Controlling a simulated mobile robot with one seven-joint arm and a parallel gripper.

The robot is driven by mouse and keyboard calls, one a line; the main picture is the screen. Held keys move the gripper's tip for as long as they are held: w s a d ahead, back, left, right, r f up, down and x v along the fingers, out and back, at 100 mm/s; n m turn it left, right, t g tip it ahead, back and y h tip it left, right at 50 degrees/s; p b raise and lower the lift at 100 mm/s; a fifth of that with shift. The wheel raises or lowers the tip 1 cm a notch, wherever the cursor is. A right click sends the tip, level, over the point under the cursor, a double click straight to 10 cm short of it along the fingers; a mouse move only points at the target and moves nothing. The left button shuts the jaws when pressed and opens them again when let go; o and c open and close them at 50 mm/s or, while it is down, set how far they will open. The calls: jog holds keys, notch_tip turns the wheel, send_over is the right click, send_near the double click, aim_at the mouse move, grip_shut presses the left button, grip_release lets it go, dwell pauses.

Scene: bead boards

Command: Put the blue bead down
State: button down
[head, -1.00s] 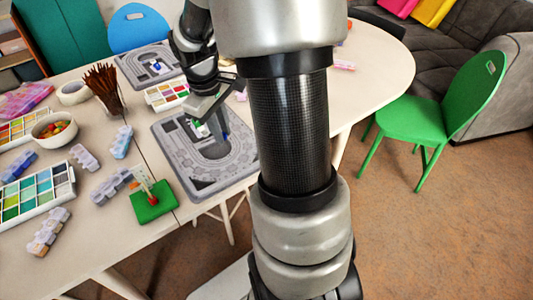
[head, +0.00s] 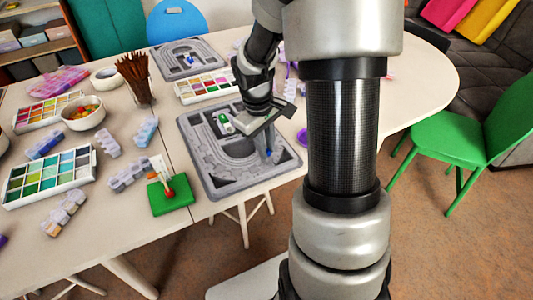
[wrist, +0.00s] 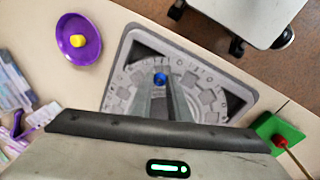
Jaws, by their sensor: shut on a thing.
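The blue bead (wrist: 160,78) is between my gripper's (wrist: 163,86) fingertips in the wrist view, over the grey bead board (wrist: 118,84). In the head view the blue bead (head: 269,152) shows at the tip of my gripper (head: 268,148), above the right part of the near grey board (head: 216,182). The gripper is shut on the bead. I cannot tell whether the bead touches the board.
A green base with a red bead (head: 170,196) stands left of the board. A purple dish with a yellow bead (wrist: 78,40) lies on the table beside the board. A second grey board (head: 205,65) and a bead box (head: 205,86) are farther back.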

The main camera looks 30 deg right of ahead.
jog(key=shift+f, duration=0.8)
jog(key=shift+f, duration=0.1)
jog(key=shift+f, duration=0.2)
jog(key=shift+s+f+b, duration=0.2)
jog(key=shift+f+b, duration=0.15)
jog(key=shift+b, duration=0.1)
jog(key=c, duration=1.7)
grip_release()
jog(key=shift+f, duration=0.1)
jog(key=shift+o, duration=0.2)
jog(key=shift+a, duration=0.15)
notch_tip(320, 180, up, 13)
jog(key=a+p, duration=0.1)
jog(key=p, duration=0.3)
jog(key=shift+a+r, duration=0.2)
jog(key=shift+a, duration=0.05)
